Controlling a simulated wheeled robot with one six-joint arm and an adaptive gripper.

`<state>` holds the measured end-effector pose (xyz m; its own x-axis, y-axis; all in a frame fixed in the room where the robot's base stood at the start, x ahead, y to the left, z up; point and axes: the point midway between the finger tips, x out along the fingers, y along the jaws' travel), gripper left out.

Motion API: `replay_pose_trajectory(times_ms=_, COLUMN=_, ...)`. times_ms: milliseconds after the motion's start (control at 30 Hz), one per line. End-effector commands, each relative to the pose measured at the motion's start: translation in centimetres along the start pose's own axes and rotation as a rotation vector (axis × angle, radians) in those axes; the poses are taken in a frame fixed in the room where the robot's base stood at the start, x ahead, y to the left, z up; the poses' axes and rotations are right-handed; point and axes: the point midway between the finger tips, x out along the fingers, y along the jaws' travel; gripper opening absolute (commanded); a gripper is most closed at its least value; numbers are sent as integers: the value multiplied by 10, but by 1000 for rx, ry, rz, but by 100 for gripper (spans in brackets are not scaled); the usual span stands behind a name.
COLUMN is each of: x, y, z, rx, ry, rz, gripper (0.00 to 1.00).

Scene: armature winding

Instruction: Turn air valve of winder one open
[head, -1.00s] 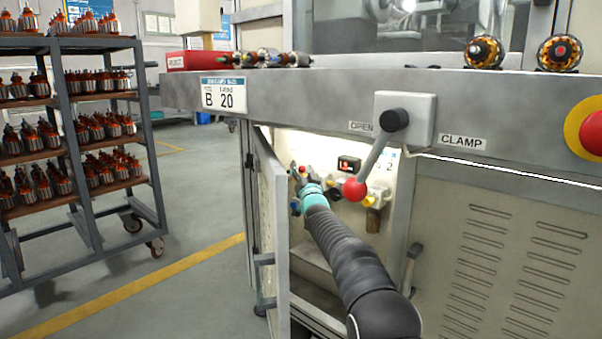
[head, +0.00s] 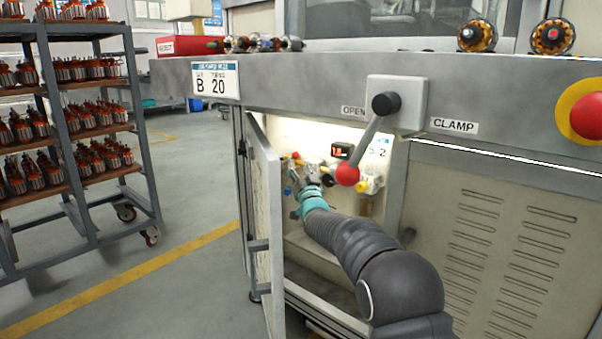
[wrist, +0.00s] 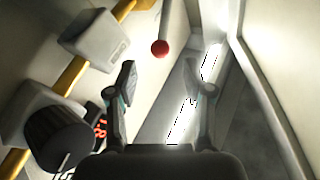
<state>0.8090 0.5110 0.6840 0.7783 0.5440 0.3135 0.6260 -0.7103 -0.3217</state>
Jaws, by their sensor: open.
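My gripper (head: 301,172) is inside the open cabinet under the bench marked B 20, left of the lit display. In the wrist view my gripper (wrist: 161,78) has its two fingers apart with nothing between them. A red ball (wrist: 160,48) on a thin rod shows beyond the fingertips; I cannot tell which lever it belongs to. A yellow pipe (wrist: 72,76) with grey blocks (wrist: 95,38) and a dark ribbed knob (wrist: 58,138) lies left of the fingers. In the head view my gripper partly hides the small colored fittings, and I cannot pick out the air valve there.
The cabinet door (head: 264,215) stands open at the left. The clamp lever's red ball (head: 347,174) hangs before the opening. The display (head: 342,151) is on the back wall. A bright light strip (wrist: 195,105) runs right of center. A rack of armatures (head: 75,130) stands left.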

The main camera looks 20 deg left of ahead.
Motion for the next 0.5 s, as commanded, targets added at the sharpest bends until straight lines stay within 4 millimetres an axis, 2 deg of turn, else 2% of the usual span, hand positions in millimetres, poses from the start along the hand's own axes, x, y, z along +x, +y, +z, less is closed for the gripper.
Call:
replay_pose_trajectory(times_ms=200, x=-10, y=0, z=0, rx=0, ry=0, rz=0, gripper=51)
replay_pose_trajectory(times_ms=500, x=-12, y=0, z=0, rx=0, ry=0, rz=0, gripper=51)
